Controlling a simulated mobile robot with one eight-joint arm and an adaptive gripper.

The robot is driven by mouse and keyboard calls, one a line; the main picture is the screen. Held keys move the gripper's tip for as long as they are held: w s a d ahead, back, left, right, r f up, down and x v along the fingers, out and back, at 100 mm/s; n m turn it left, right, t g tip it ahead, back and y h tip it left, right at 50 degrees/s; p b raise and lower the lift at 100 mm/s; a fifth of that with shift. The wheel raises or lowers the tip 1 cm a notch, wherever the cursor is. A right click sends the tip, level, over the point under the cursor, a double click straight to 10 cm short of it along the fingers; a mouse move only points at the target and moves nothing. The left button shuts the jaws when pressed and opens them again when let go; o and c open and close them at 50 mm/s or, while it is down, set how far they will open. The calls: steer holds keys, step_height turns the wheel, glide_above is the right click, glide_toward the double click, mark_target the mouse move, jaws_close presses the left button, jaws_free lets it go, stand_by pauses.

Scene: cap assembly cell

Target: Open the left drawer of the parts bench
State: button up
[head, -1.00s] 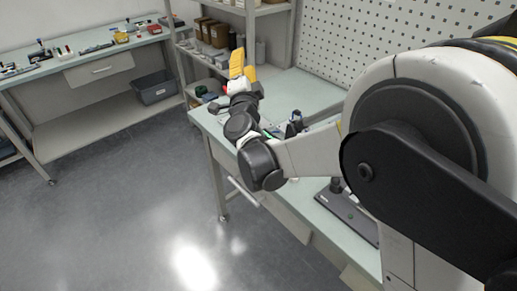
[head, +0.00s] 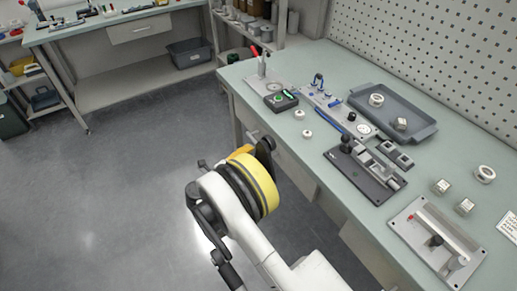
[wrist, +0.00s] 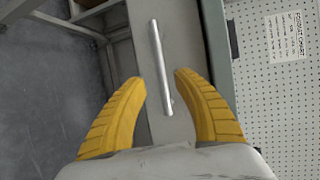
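The bench (head: 300,75) with drawers under its top stands on the right in the head view. Its left drawer front (head: 298,172) is partly hidden behind my arm. In the wrist view the grey drawer front (wrist: 185,40) fills the middle, with a silver bar handle (wrist: 157,50) running lengthwise. My gripper (wrist: 160,80) is open, with its yellow fingers on either side of the handle's near part and gaps to both sides. Contact is not visible. In the head view my gripper is mostly hidden; a yellow finger shows beside the drawer.
The benchtop carries a grey tray (head: 416,129), a dark fixture (head: 365,178), a light plate with a lever (head: 437,240) and several small parts. A pegboard (head: 430,60) stands behind. Another bench (head: 135,80) is at the far left. The floor (head: 110,200) on the left is clear.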

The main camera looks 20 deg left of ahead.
mark_target(258, 144)
steer(key=b+x, duration=0.2)
steer(key=x, duration=0.5)
steer(key=shift+a, duration=0.1)
jaws_close()
